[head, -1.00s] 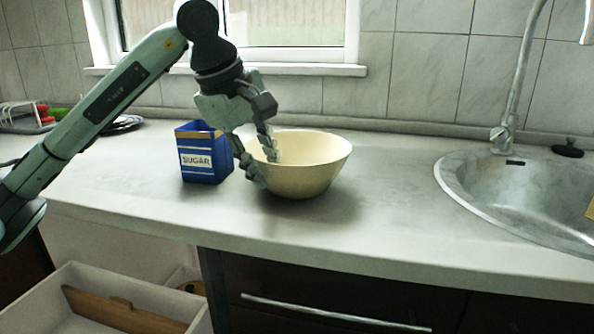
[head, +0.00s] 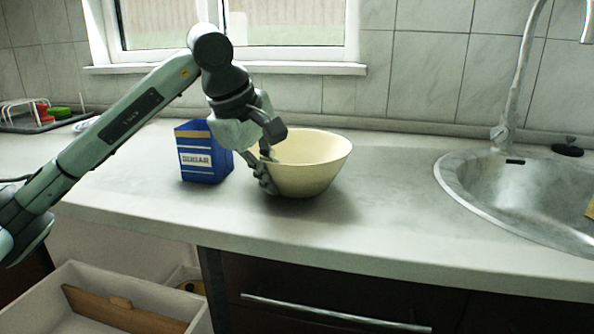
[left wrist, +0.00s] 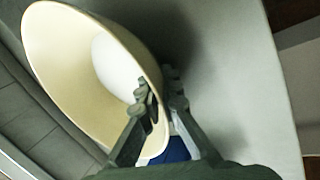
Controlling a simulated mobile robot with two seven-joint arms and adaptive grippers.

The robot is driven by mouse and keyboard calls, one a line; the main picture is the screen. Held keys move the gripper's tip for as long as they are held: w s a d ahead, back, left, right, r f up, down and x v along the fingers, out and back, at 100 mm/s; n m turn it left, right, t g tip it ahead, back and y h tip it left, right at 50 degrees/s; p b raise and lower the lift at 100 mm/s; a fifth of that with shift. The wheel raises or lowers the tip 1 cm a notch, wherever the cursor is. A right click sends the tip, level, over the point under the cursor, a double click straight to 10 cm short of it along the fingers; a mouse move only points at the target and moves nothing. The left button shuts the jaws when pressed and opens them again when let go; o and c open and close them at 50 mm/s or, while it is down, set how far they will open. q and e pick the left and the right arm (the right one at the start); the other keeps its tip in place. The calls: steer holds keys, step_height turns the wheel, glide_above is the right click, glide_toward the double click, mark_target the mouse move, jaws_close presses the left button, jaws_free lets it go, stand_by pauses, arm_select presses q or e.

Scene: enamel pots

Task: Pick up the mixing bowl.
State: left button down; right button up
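The cream mixing bowl (head: 314,166) stands upright on the counter (head: 390,215), just right of the blue sugar box (head: 205,160). My left gripper (head: 267,170) is at the bowl's left side, with one finger inside the rim and one outside. In the left wrist view the bowl (left wrist: 85,75) fills the upper left. There the two fingers (left wrist: 160,92) close on its wall from both sides. Part of the rim is hidden behind the fingers. My right gripper is not in view.
A steel sink (head: 500,190) with a tall faucet (head: 515,85) lies to the right. A dish rack (head: 40,115) stands at the far left. An open drawer (head: 100,300) is below the counter's left part. The counter between bowl and sink is clear.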

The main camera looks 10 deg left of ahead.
arm_select(q)
steer(key=shift+r, duration=0.2)
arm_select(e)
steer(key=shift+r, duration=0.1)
arm_select(q)
step_height(320, 180, up, 9)
steer(key=shift+r+p, duration=0.1)
steer(key=shift+p, duration=0.2)
steer(key=shift+r, duration=0.3)
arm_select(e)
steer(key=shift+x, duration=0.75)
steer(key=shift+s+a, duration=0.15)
